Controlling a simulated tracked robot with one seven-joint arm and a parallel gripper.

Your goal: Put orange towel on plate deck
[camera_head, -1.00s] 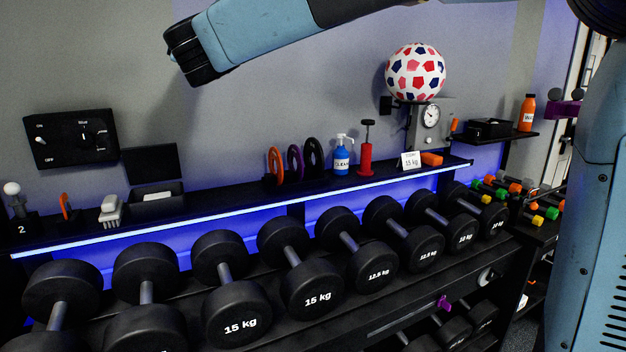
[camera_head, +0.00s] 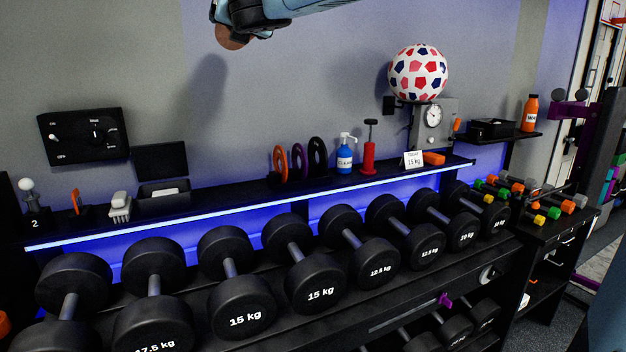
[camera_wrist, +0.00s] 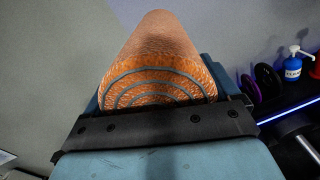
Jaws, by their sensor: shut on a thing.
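A rolled orange towel (camera_wrist: 158,82) with grey spiral lines on its end is held in my gripper (camera_wrist: 155,118) in the wrist view. The jaws are shut on it and the roll points away from the wrist. In the head view my gripper (camera_head: 238,14) is at the top edge, high in front of the grey wall. A brownish round part of the towel (camera_head: 229,40) sticks out below it. I cannot pick out a plate deck for certain. Small orange, purple and black plates (camera_head: 298,160) stand upright on the shelf.
A long black shelf (camera_head: 220,215) with a lit edge runs above several dumbbells (camera_head: 240,308). It bears a brush (camera_head: 120,207), a blue pump bottle (camera_head: 345,155), a red pump (camera_head: 369,150) and a card (camera_head: 413,160). A patterned ball (camera_head: 417,72) sits above it.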

